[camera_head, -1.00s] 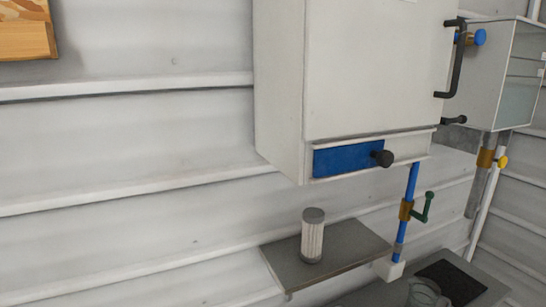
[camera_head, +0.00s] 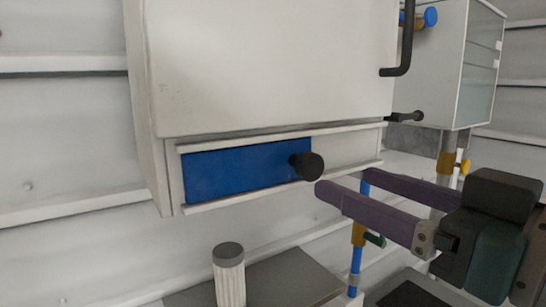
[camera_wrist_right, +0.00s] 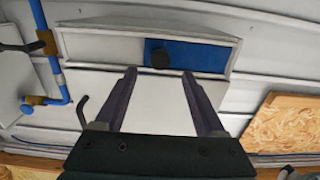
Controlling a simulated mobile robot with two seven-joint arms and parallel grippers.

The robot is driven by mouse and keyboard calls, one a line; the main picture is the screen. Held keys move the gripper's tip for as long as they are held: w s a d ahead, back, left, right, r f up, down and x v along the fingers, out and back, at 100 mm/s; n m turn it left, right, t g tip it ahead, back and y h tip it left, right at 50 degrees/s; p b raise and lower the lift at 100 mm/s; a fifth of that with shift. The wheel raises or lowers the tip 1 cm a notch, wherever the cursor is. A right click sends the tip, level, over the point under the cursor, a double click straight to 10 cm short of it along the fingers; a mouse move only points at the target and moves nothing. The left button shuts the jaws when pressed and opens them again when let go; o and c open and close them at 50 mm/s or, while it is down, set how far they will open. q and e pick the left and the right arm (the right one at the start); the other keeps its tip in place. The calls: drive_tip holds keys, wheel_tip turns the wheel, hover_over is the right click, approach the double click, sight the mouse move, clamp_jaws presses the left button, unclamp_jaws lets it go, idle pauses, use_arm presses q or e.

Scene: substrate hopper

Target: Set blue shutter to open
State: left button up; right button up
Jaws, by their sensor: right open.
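The blue shutter (camera_head: 232,172) is a flat panel in a slot along the bottom of the white hopper. It covers the left part of the slot, and the right part shows pale. A black knob (camera_head: 306,166) stands out at the shutter's right end. My right gripper (camera_head: 341,180) is open and empty, just right of the knob and apart from it. In the right wrist view the shutter (camera_wrist_right: 205,56) and the knob (camera_wrist_right: 160,58) lie beyond my open fingers (camera_wrist_right: 160,78), with the knob between their lines. My left gripper is not in view.
The white hopper (camera_head: 265,65) fills the upper middle, with a black handle (camera_head: 407,45) on its right. A blue pipe (camera_head: 356,262) with a green-handled valve runs below. A ribbed cylinder (camera_head: 229,276) stands by a grey shelf (camera_head: 285,278).

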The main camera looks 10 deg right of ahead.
sight(315, 168)
drive_tip(key=p+x, duration=0.1)
drive_tip(key=x, duration=0.3)
drive_tip(key=shift+w+r+p, duration=0.1)
drive_tip(key=shift+r+p, duration=0.05)
drive_tip(key=shift+p, duration=0.15)
drive_tip(key=shift+w+a+f, duration=0.2)
drive_tip(key=shift+w+a, duration=0.1)
drive_tip(key=shift+w, duration=0.35)
drive_tip(key=c, duration=1.1)
clamp_jaws()
